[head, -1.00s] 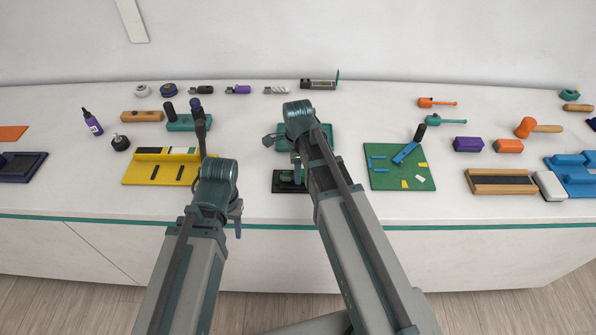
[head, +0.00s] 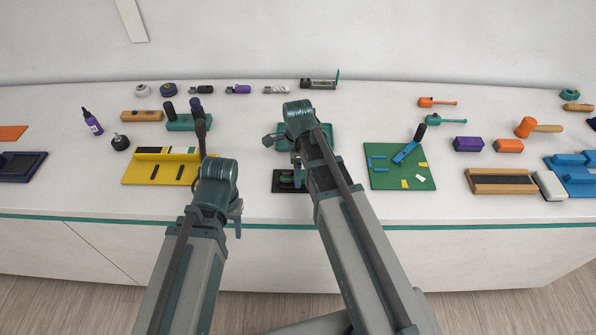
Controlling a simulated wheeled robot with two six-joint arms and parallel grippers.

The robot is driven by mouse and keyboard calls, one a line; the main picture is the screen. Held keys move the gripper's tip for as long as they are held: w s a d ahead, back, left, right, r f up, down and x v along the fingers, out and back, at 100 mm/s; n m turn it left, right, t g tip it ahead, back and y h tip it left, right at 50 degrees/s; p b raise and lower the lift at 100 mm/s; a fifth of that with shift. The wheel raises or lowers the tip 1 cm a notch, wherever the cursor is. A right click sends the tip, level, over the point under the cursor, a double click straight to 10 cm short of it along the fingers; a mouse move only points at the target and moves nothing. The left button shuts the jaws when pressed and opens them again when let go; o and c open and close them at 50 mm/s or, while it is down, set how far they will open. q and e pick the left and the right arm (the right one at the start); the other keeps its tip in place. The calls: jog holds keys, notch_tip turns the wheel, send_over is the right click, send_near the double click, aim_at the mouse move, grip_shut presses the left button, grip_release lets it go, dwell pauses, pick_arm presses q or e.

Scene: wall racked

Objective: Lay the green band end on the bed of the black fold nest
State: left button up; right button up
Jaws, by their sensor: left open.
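The black fold nest (head: 280,188) is a small dark tray near the front edge of the bench. A small green piece, seemingly the green band end (head: 299,181), shows at the nest under my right gripper (head: 297,168). Whether it touches the bed cannot be told. The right gripper is over the nest, mostly hidden by its own wrist and arm, so its jaws are unclear. My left gripper (head: 238,219) is open and points down near the front edge, left of the nest and apart from it.
A teal tray (head: 324,135) stands behind the nest, partly covered by my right arm. A yellow fixture board (head: 137,172) lies to the left and a green board (head: 400,178) to the right. Several small tools line the back.

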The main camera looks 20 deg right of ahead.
notch_tip(320, 180, up, 14)
jog(key=p, duration=1.3)
jog(key=shift+f, duration=0.25)
jog(key=shift+f, duration=0.1)
jog(key=s+a+f+n+b, duration=0.5)
jog(key=s+n, duration=0.2)
jog(key=n, duration=0.5)
jog(key=s+a+f+n+h+b, duration=0.1)
jog(key=s+a+f+n+b, duration=0.4)
jog(key=n, duration=0.8)
jog(key=shift+s+a, duration=0.25)
jog(key=shift+s, duration=0.9)
